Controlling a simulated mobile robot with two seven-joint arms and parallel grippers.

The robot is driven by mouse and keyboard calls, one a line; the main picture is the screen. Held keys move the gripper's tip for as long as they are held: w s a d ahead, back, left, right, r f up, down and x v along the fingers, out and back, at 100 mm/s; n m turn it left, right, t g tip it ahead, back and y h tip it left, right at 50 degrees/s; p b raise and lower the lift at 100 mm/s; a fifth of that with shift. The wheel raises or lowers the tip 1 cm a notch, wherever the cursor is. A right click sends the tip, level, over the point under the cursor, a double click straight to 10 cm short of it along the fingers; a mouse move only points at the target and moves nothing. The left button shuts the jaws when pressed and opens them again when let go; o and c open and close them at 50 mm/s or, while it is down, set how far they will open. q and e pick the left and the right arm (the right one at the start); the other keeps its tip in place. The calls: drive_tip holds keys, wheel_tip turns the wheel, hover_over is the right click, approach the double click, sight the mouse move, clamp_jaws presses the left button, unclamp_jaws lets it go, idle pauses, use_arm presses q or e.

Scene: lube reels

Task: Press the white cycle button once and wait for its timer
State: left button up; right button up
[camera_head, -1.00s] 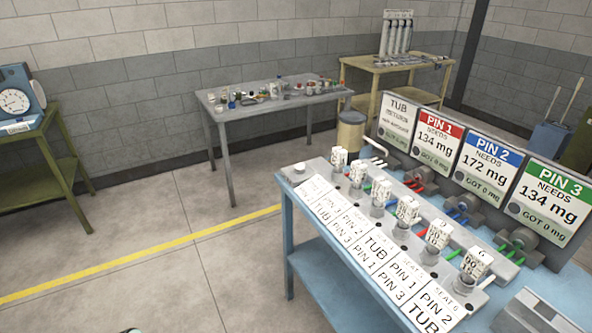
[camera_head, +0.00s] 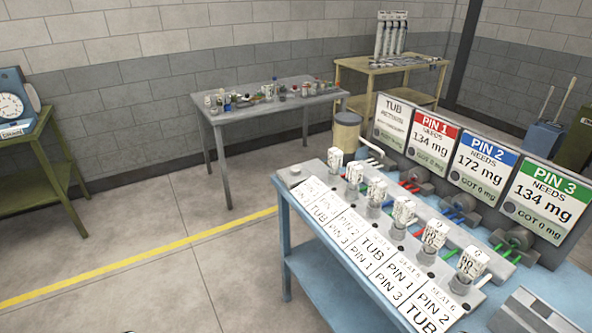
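Several white number blocks (camera_head: 376,190) stand on grey posts along the bar. Behind them stand a TUB board (camera_head: 394,119) and signs PIN 1 (camera_head: 431,140), PIN 2 (camera_head: 482,165) and PIN 3 (camera_head: 547,202). The pin signs read needs 134, 172 and 134 mg, each with got 0 mg. No timer reading is legible.
White seat cards (camera_head: 363,249) cover the front of the blue bench (camera_head: 330,282). A grey box (camera_head: 535,312) is at its near right. A grey table (camera_head: 200,107) with small items, a tan table (camera_head: 400,72) and a green stand (camera_head: 40,170) stand behind. The left floor is clear.

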use_arm(q)
clamp_jaws()
idle(1.5)
